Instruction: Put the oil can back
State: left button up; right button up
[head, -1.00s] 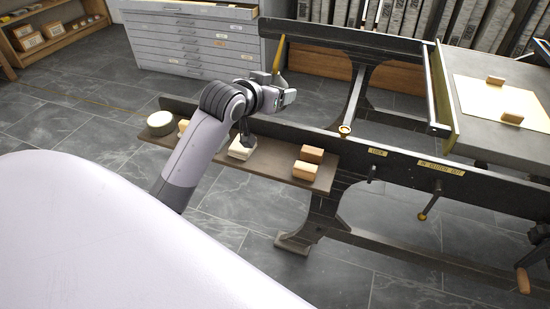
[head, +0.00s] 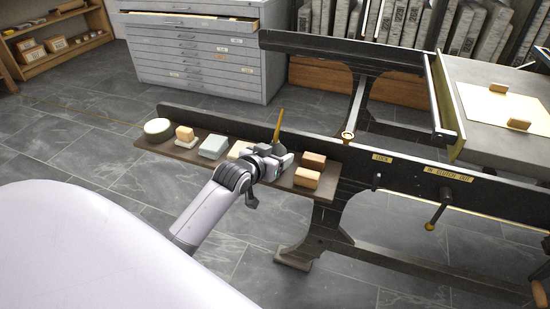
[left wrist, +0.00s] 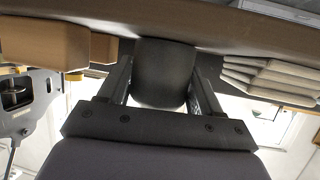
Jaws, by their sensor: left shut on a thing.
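My left gripper (head: 281,155) is over the narrow brown shelf (head: 150,143) along the press's near side. It is shut on the oil can, a dark rounded body (left wrist: 164,75) between the two fingers in the left wrist view. In the head view only its thin brass spout (head: 279,123) clearly shows, pointing up; the gripper hides the body. The can is between a folded pale cloth (head: 240,149) on its left and two tan blocks (head: 307,178) on its right. I cannot tell whether its base touches the shelf. My right gripper is not in view.
The shelf also holds a round pale tin (head: 157,128), a small block on a white pad (head: 185,136) and a grey-green box (head: 213,146). The press's dark side rail (head: 370,165) runs close behind. A drawer cabinet (head: 195,60) stands at the back.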

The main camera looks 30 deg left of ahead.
pick_arm(q)
jog(key=shift+f, duration=0.1)
jog(key=o, duration=0.9)
jog(key=shift+o, duration=0.2)
jog(key=shift+s+r, duration=0.3)
jog(key=shift+s, duration=0.15)
jog(key=a+p+v, duration=0.1)
jog(key=p+v, duration=0.2)
jog(key=v, duration=0.8)
jog(key=s+d+f+m+g+h, duration=0.3)
jog(key=s+d+f+h, duration=0.1)
jog(key=s+d+f, duration=1.1)
notch_tip(320, 180, up, 11)
jog(key=p, duration=1.2)
jog(key=shift+a+r+y, duration=0.15)
jog(key=shift+a+y, duration=0.15)
jog(key=shift+a, duration=0.1)
